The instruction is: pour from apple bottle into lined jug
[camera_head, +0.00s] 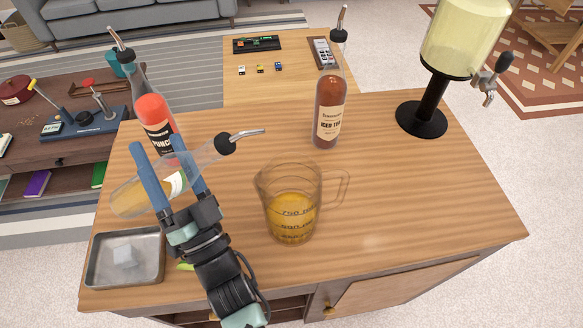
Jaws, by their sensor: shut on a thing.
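My gripper (160,151) has blue fingers and is shut on a clear bottle (134,198). This looks like the apple bottle, though its label is mostly hidden by my fingers. The bottle is tilted, nearly lying, with its base low at the left and its black-collared metal spout (246,134) pointing right. Pale yellow liquid shows toward its base. The spout tip shows above the left part of the jug rim; no stream is visible. The lined jug (291,200) is clear, stands upright on the counter with its handle to the right, and holds amber liquid up around its printed lines.
A red punch bottle (154,113) stands behind the held bottle. An iced tea bottle (329,115) stands behind the jug. A drink dispenser (421,118) is at back right. A metal tray (93,262) with ice is at front left. The counter's right side (430,200) is clear.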

